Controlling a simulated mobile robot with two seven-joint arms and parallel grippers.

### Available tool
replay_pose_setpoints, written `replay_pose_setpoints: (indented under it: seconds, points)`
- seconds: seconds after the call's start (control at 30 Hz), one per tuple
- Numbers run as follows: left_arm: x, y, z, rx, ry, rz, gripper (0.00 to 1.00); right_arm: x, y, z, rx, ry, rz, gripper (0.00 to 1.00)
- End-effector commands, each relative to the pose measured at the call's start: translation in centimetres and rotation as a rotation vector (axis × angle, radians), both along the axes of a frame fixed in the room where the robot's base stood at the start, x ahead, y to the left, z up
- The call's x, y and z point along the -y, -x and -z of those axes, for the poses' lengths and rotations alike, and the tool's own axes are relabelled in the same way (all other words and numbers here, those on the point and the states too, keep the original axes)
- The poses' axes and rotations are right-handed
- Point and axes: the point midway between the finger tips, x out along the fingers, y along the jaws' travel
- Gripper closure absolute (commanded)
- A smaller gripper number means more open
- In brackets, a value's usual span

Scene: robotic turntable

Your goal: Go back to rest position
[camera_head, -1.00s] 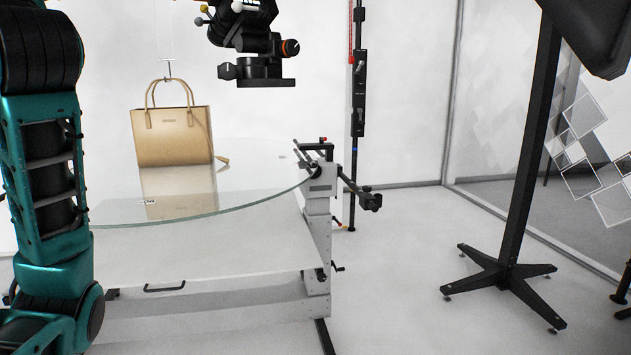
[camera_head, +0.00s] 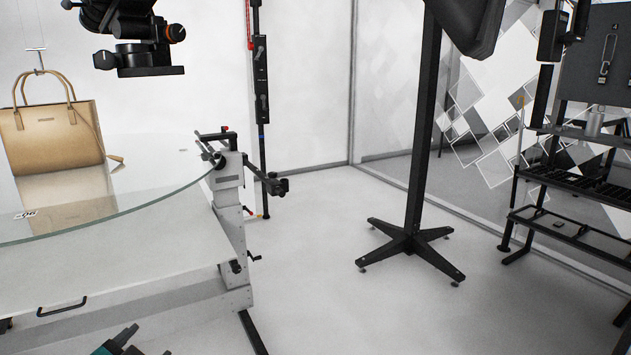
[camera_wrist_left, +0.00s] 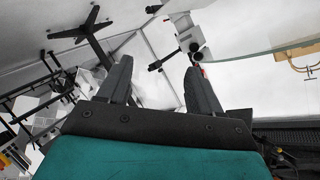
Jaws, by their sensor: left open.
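My left gripper (camera_wrist_left: 158,82) shows in the left wrist view with its two dark fingers spread apart and nothing between them. It is in free air, away from the turntable. A small teal and dark part of my own arm shows at the bottom left of the head view. My right gripper is in neither view. A tan handbag (camera_head: 52,138) stands upright on the round glass turntable (camera_head: 150,200) at the left of the head view. Part of its handle also shows at the right of the left wrist view (camera_wrist_left: 284,58).
A black camera rig (camera_head: 135,38) hangs above the turntable. A metal clamp mechanism (camera_head: 228,165) sits at the glass edge. A black stand (camera_head: 410,235) with spread feet is at centre right, and a black shelf rack (camera_head: 580,190) at the far right. The floor between is clear.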

Motion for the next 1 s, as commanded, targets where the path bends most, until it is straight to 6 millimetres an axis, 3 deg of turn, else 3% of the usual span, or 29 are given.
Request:
replay_pose_setpoints:
  seconds: [0.03, 0.1, 0.2, 0.4, 0.93, 1.0]
  points:
    - [1.0, 2.2, 3.2, -0.068, 0.027, 0.038, 0.35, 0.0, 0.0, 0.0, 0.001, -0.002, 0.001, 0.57]
    - [2.1, 4.7, 6.4, -0.135, 0.064, 0.080, 0.35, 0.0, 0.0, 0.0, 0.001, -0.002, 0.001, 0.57]
    - [3.5, 8.4, 10.2, -0.219, 0.118, 0.128, 0.35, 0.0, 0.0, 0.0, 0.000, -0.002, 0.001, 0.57]
    - [5.9, 15.7, 15.5, -0.360, 0.224, 0.188, 0.35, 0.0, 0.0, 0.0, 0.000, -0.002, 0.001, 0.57]
    - [15.4, 14.6, 14.3, -0.278, 0.637, -0.006, 0.35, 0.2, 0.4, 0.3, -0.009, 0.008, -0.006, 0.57]
    - [14.9, 14.9, 12.7, -0.280, 0.627, -0.013, 0.35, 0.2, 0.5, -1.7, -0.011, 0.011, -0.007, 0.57]
